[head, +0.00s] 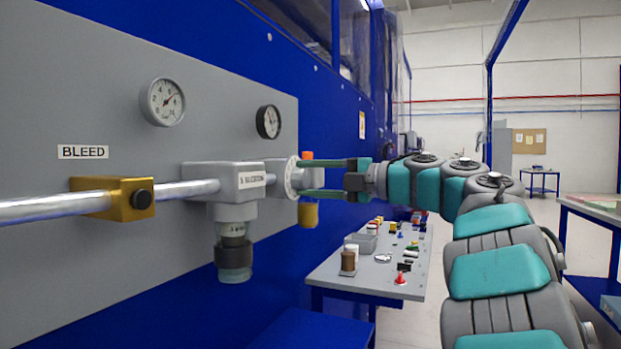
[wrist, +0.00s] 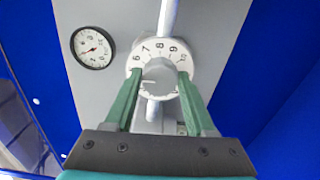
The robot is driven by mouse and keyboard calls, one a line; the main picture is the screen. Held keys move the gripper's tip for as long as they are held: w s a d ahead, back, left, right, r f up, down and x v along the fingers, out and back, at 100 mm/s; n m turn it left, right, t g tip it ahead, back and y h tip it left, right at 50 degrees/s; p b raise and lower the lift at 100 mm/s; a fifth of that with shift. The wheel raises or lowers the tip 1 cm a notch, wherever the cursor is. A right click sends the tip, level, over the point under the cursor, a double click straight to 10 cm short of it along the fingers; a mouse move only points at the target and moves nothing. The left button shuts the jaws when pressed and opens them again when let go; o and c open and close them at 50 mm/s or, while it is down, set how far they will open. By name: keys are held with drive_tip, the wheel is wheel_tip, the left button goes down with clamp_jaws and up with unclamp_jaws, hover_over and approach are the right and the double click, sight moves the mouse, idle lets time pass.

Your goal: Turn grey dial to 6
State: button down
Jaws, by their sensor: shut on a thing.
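The grey dial knob (wrist: 160,77) shows in the wrist view, in front of a white round scale (wrist: 150,58) with printed numbers including 6, 7, 8 and 9. A short pale mark on the knob seems to point left, below the 6; its exact reading is hard to tell. My gripper (wrist: 159,76) is shut on the knob, with one green finger on either side. In the head view, my gripper (head: 303,177) reaches in from the right to the white scale (head: 291,178), seen nearly edge-on.
Two gauges (head: 162,102) (head: 268,122) sit on the grey panel above the pipe (head: 50,207). A brass block (head: 112,198) and a grey regulator (head: 232,180) are on the pipe at left. A table (head: 340,272) with small items stands below my arm.

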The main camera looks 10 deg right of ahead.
drive_tip(key=m, duration=0.5)
drive_tip(key=shift+m, duration=0.4)
idle(0.4)
drive_tip(key=shift+c, duration=1.1)
unclamp_jaws()
drive_tip(key=shift+d, duration=0.1)
drive_tip(key=v, duration=0.7)
drive_tip(key=shift+s+d+b, duration=0.25)
drive_tip(key=shift+b, duration=0.05)
